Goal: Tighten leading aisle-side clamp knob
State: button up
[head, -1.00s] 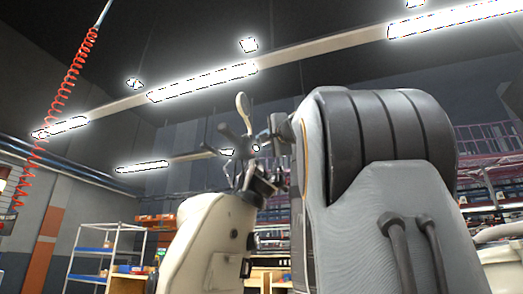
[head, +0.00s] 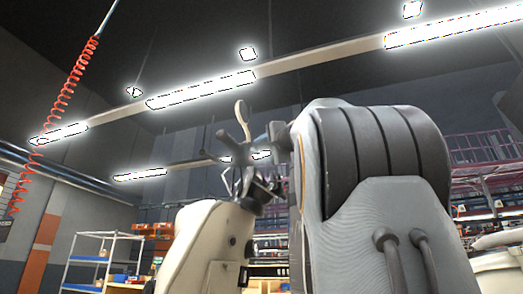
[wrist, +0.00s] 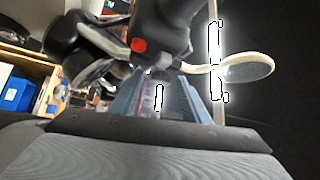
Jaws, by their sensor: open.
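I cannot make out the clamp knob in either view. In the head view a cream scooter-like body (head: 197,245) stands left of centre, with dark handlebar parts and a pale mirror on a stalk (head: 240,110) above it. The wrist view shows a dark handlebar grip (wrist: 160,30) close up, with a red button (wrist: 138,45) and an oval mirror (wrist: 248,68) to its right.
A shelf rack (head: 90,262) with boxes stands at the far left. A red coiled hose (head: 55,115) hangs at the upper left. A blue bin (wrist: 14,92) sits on a shelf in the wrist view. Strip lights (head: 200,90) run overhead.

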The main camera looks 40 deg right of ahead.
jog(key=shift+s, duration=0.1)
jog(key=b+v, duration=0.1)
jog(key=v, duration=0.6)
jog(key=shift+s+b, duration=0.25)
jog(key=shift+b, duration=0.1)
jog(key=shift+f, duration=0.1)
